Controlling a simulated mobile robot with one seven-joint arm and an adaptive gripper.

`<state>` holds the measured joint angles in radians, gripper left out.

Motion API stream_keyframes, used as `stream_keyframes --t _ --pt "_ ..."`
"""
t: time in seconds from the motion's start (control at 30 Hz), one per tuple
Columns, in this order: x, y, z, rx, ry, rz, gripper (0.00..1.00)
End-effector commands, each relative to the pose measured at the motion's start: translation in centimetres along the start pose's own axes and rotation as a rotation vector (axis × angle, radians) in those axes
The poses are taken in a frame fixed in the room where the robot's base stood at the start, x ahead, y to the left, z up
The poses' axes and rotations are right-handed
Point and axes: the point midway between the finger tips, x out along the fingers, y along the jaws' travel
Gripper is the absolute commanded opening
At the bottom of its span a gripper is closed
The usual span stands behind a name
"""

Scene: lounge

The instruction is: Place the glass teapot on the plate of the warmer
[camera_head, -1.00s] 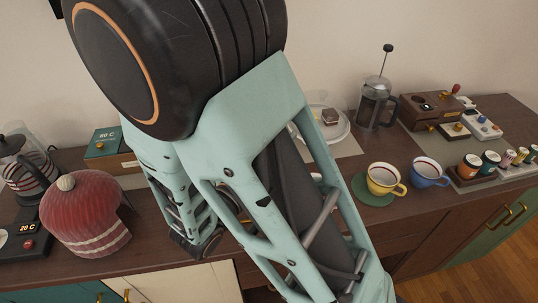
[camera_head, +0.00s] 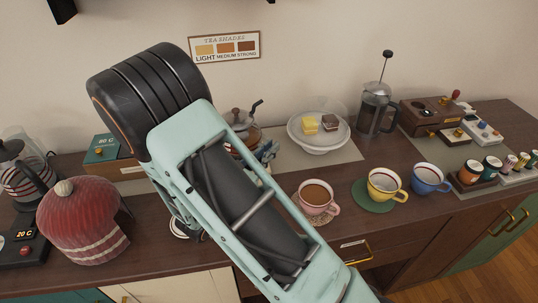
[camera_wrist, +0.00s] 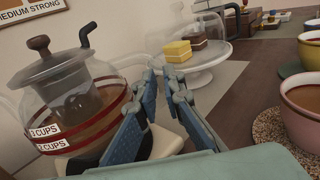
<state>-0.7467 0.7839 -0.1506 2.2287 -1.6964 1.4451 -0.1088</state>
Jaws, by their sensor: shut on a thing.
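The glass teapot (camera_wrist: 70,100), with a wooden lid knob, dark infuser and red cup-mark bands, stands left of my gripper (camera_wrist: 163,76) in the wrist view. Brownish liquid shows inside. My blue fingers are shut at its near side; the part they grip is hidden. In the head view the teapot (camera_head: 240,120) shows behind my arm, roughly upright, with my gripper (camera_head: 267,151) at its right. A cream surface (camera_wrist: 168,143) lies below the teapot in the wrist view; I cannot tell whether they touch or whether it is the warmer. A pale, dark-rimmed round part (camera_head: 179,228) shows under my arm.
A red cozy (camera_head: 82,220), a banded pot (camera_head: 18,170) and a black base with a display (camera_head: 22,248) stand left. A domed cake stand (camera_head: 318,132), French press (camera_head: 375,108), pink cup (camera_head: 317,198), yellow cup (camera_head: 386,182) and blue cup (camera_head: 430,178) stand right.

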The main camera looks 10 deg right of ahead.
Motion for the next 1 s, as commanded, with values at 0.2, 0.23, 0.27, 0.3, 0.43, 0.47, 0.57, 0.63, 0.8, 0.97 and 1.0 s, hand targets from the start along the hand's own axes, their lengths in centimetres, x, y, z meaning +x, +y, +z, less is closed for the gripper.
stream_keyframes --t 0.2,0.23,0.27,0.3,0.43,0.47,0.57,0.63,0.8,0.97,1.0 --pt "0.0 -0.1 -1.9 0.002 -0.003 -0.001 0.00" --pt "0.0 -0.1 -1.9 0.002 -0.003 -0.001 0.00" --pt "0.0 -0.1 -1.9 0.002 -0.003 -0.001 0.00" --pt "0.0 -0.1 -1.9 0.003 -0.003 -0.001 0.00" --pt "0.0 -0.1 -1.9 0.003 -0.003 -0.001 0.00" --pt "0.0 -0.1 -1.9 0.003 -0.003 -0.001 0.00" --pt "0.0 -0.1 -2.2 0.002 -0.003 -0.001 0.00" --pt "-0.1 -0.1 -2.4 -0.001 0.000 0.000 0.12" --pt "-0.1 -0.1 -2.4 -0.001 0.000 0.000 0.26" --pt "-0.1 -0.1 -2.3 -0.001 0.000 0.000 0.26" --pt "-0.1 -0.1 -2.3 -0.001 0.000 0.000 0.26"
